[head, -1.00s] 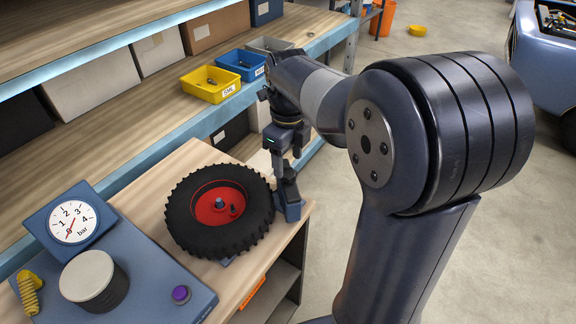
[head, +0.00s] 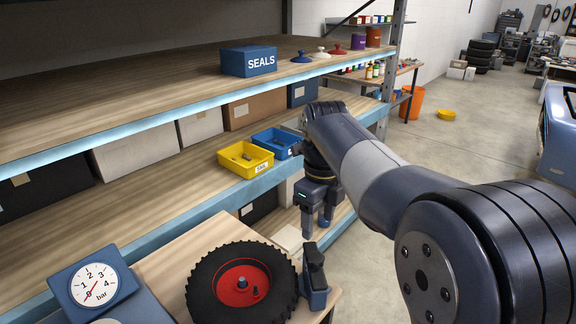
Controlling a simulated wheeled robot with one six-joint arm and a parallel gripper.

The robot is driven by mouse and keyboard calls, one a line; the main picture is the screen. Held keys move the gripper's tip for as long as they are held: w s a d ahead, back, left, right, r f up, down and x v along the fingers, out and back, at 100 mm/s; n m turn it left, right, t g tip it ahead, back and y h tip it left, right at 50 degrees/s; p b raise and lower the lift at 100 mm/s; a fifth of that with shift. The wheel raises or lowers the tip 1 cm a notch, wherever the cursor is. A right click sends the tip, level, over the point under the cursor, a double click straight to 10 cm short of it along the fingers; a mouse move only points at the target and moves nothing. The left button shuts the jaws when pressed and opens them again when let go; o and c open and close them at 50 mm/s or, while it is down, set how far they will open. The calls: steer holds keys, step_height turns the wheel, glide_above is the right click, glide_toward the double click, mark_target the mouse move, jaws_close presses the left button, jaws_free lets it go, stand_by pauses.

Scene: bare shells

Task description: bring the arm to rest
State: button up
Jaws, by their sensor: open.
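My gripper (head: 317,225) hangs from the end of my arm in the head view, fingers pointing down. It is open, and I see nothing between its fingers. It is above and behind a small blue block-like fixture with a black top (head: 315,278) at the right edge of the bench, and appears apart from it. My arm reaches in from the lower right, across the front of the shelf.
A black tyre with a red hub (head: 241,284) and a pressure gauge (head: 93,285) are on the bench. A yellow bin (head: 246,158) and a blue bin (head: 276,142) stand on the lower shelf board; a SEALS box (head: 249,61) is above.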

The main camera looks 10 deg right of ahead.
mark_target(316, 257)
step_height(316, 257, down, 10)
steer(key=shift+r+p, duration=0.15)
steer(key=shift+p, duration=0.2)
steer(key=shift+f, duration=0.2)
steer(key=shift+d, duration=0.1)
steer(key=shift+r, duration=0.15)
